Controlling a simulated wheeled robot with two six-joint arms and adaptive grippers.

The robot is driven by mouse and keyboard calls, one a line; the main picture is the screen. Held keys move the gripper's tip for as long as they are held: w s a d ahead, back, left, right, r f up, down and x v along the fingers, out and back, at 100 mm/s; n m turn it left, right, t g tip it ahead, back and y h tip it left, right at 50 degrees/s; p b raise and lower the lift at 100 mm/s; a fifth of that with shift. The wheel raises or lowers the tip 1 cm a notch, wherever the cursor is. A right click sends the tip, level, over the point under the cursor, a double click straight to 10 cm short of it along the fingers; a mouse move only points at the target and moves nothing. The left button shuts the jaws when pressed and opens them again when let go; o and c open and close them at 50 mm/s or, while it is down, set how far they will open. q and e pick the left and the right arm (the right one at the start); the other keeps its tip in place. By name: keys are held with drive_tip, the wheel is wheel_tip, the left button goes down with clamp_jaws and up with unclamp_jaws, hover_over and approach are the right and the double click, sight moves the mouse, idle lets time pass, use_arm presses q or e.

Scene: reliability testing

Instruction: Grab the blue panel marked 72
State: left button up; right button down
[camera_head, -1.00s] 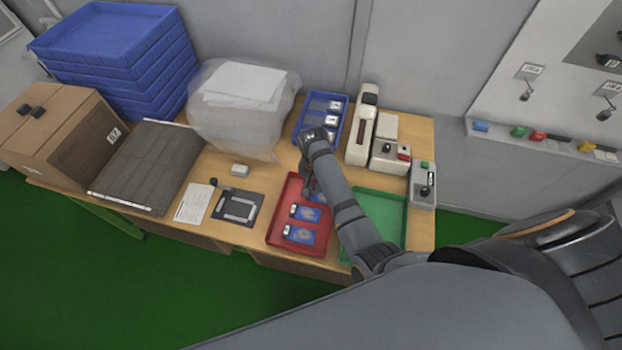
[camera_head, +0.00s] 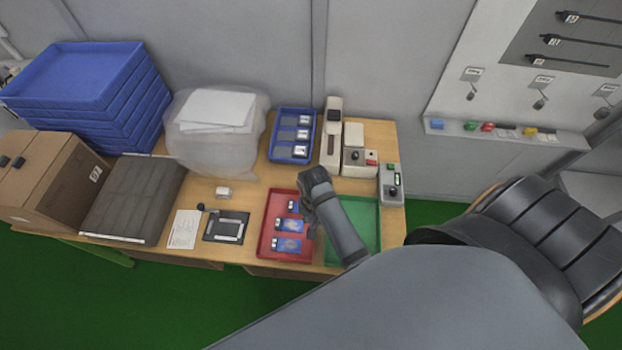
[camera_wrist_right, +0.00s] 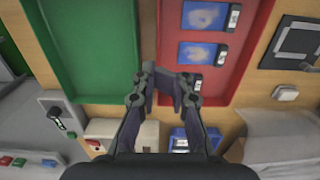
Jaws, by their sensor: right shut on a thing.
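The front panel (camera_head: 288,245) and middle panel (camera_head: 290,226) lie flat; both also show in the right wrist view (camera_wrist_right: 205,17) (camera_wrist_right: 202,52). The rear panel (camera_head: 294,206) is partly hidden by my right gripper (camera_head: 310,230). In the right wrist view, my right gripper (camera_wrist_right: 170,82) is shut on this rear panel near the tray's edge by the green tray. The fingers hide most of it. Its number is too small to read. My left gripper is out of view.
The empty green tray (camera_head: 367,215) adjoins the red tray on the right. A blue tray (camera_head: 272,140) with several dark parts stands behind. Devices (camera_head: 390,185) line the right table edge. A dark fixture (camera_head: 226,226) and a paper sheet (camera_head: 184,229) lie left.

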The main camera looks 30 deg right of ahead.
drive_tip(key=shift+c, duration=2.1)
unclamp_jaws()
drive_tip(key=shift+w, duration=0.15)
